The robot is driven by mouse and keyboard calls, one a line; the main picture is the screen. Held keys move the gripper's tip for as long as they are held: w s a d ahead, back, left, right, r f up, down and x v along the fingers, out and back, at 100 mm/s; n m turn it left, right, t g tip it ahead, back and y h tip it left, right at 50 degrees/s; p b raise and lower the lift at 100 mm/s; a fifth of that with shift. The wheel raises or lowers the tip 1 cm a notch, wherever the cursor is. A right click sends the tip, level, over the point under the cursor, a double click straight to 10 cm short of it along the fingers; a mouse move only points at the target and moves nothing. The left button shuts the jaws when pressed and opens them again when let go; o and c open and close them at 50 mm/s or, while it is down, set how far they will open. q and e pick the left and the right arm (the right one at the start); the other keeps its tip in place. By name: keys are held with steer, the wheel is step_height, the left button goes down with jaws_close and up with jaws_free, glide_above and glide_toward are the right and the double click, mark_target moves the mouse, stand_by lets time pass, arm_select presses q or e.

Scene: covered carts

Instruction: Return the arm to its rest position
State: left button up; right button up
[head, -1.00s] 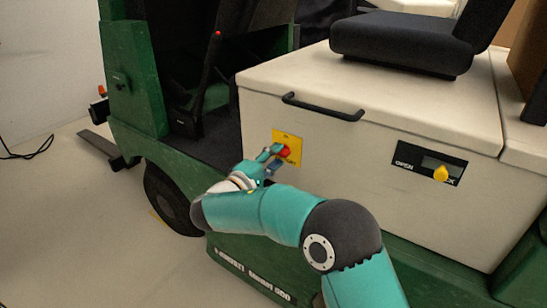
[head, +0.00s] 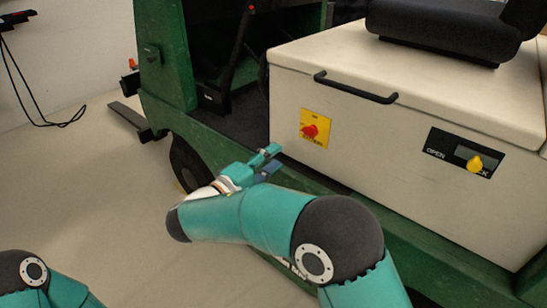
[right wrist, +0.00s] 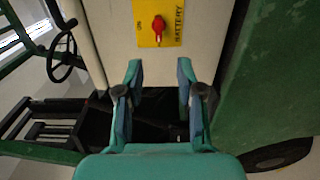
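My right gripper (head: 270,160) is off to the left of and below the yellow battery switch plate (head: 316,129) on the cart's pale side panel. In the right wrist view its two fingers (right wrist: 158,80) are spread apart with nothing between them. The red knob (head: 310,131) on the plate also shows in the right wrist view (right wrist: 158,25), beyond the fingertips and not touched. My right arm comes in from the lower right, its elbow bent. Part of my left arm shows at the lower left of the head view, but its gripper is out of frame.
The green cart (head: 165,60) carries a pale cover (head: 420,85) with a black handle (head: 355,88) and a dark seat (head: 440,30). A yellow latch knob (head: 475,163) sits at the right. A fork (head: 130,116) sticks out at the left. The floor (head: 90,190) at left is clear.

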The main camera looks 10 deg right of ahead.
steer(key=s+d+f+n+g+y, duration=0.1)
steer(key=s+d+f+g+y, duration=0.1)
steer(key=f, duration=0.6)
steer(key=s+d+f+n+g+y, duration=0.1)
steer(key=s+d+f+g+y, duration=0.15)
steer(key=f, duration=0.65)
steer(key=s+d+f+n+g+y, duration=0.1)
steer(key=s+f+g+y, duration=0.15)
steer(key=f, duration=0.55)
steer(key=s+a+f+m+g+y, duration=0.2)
steer(key=s+f+m+y, duration=0.4)
steer(key=s+f, duration=0.4)
steer(key=s+a+f+m+g+y, duration=0.2)
steer(key=s+f+m+y, duration=0.4)
steer(key=s, duration=0.6)
step_height(320, 180, up, 29)
steer(key=p, duration=3)
steer(key=shift+w+d+f+m+t+h, duration=0.15)
steer(key=shift+w+d+m+t+h, duration=0.15)
steer(key=shift+w+m+h, duration=0.1)
